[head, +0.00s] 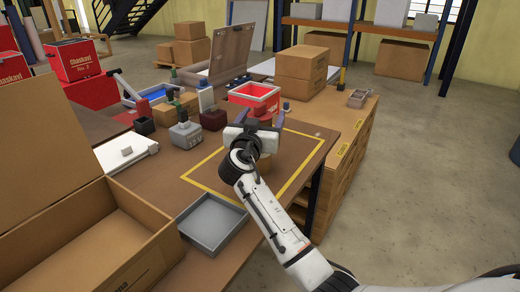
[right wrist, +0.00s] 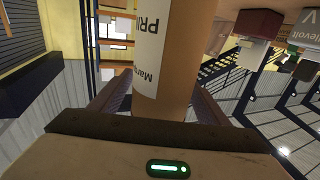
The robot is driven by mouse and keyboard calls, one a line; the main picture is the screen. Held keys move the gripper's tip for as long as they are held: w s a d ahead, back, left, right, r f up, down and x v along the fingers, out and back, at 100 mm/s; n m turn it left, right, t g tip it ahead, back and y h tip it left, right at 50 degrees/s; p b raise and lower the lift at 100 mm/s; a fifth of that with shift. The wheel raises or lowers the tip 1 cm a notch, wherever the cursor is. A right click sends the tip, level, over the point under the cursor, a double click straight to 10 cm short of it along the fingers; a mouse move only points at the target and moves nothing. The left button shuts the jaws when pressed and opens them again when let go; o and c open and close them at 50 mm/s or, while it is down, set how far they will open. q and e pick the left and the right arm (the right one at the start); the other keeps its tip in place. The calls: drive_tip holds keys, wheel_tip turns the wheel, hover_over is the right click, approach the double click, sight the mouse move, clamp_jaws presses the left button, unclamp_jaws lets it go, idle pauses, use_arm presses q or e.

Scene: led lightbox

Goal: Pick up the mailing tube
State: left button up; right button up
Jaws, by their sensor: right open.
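The mailing tube (right wrist: 175,60) is a brown cardboard cylinder with a white printed label, seen close up in the right wrist view. It lies between the two fingers of my right gripper (right wrist: 160,105), which is open around it. Whether either finger touches the tube cannot be told. My left gripper is not in view.
An open cardboard box (head: 95,245) and a grey tray (head: 212,226) stand at the front left. Behind are a red bin (head: 254,97), a grey block-like item (head: 185,134) and stacked cartons (head: 301,70). The taped area (head: 297,172) right of my arm is clear.

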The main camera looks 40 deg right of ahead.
drive_tip(key=shift+w+d, duration=0.2)
drive_tip(key=c, duration=1.7)
drive_tip(key=shift+r, duration=0.1)
clamp_jaws()
